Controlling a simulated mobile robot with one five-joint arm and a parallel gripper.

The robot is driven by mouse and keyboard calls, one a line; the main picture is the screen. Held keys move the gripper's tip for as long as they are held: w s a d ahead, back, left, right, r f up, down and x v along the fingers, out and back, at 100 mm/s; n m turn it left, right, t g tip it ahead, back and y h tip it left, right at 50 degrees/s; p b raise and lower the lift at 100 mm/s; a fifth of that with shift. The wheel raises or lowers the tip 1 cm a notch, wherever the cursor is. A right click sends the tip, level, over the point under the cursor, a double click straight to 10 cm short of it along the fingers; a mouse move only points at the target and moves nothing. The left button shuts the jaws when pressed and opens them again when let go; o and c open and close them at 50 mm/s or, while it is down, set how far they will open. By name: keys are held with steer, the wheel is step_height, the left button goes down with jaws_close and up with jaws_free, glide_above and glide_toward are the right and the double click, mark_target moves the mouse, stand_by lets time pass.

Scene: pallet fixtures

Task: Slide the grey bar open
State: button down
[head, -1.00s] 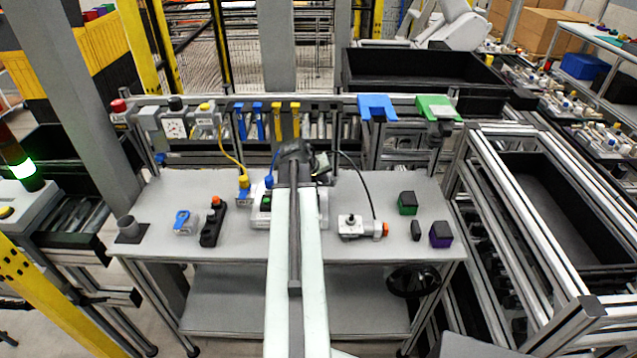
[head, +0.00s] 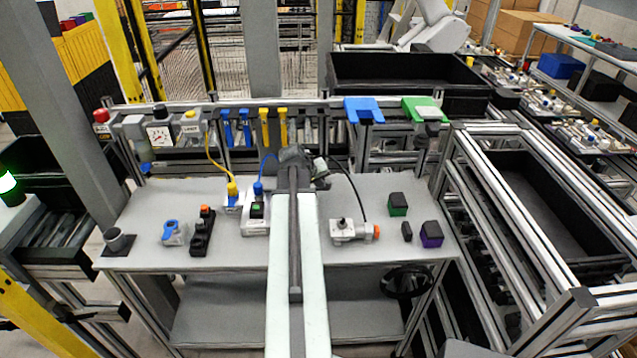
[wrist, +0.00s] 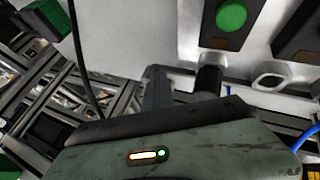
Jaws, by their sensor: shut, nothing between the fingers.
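I cannot single out the grey bar with certainty in either view. My gripper (head: 321,176) shows in the head view as a small dark end beyond my arm, above the back middle of the grey bench (head: 390,255). My arm hides part of the bench there. In the wrist view my gripper's dark fingers (wrist: 156,88) are shut and empty, pointing away from the grey-green body with its lit strip. A white box with a green button (head: 257,210) stands left of my arm. A green button (wrist: 232,17) also shows in the wrist view, right of the fingers.
A white valve block (head: 346,231) with an orange end, a green block (head: 398,204) and a purple block (head: 431,234) stand on the right. A black switch strip (head: 202,232) stands on the left. A rail behind carries a blue pad (head: 363,109) and a green pad (head: 425,108).

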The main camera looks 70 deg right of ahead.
steer(key=shift+s, duration=0.2)
steer(key=shift+r, duration=0.1)
steer(key=p+v, duration=0.8)
steer(key=v, duration=0.2)
steer(key=shift+w, duration=0.2)
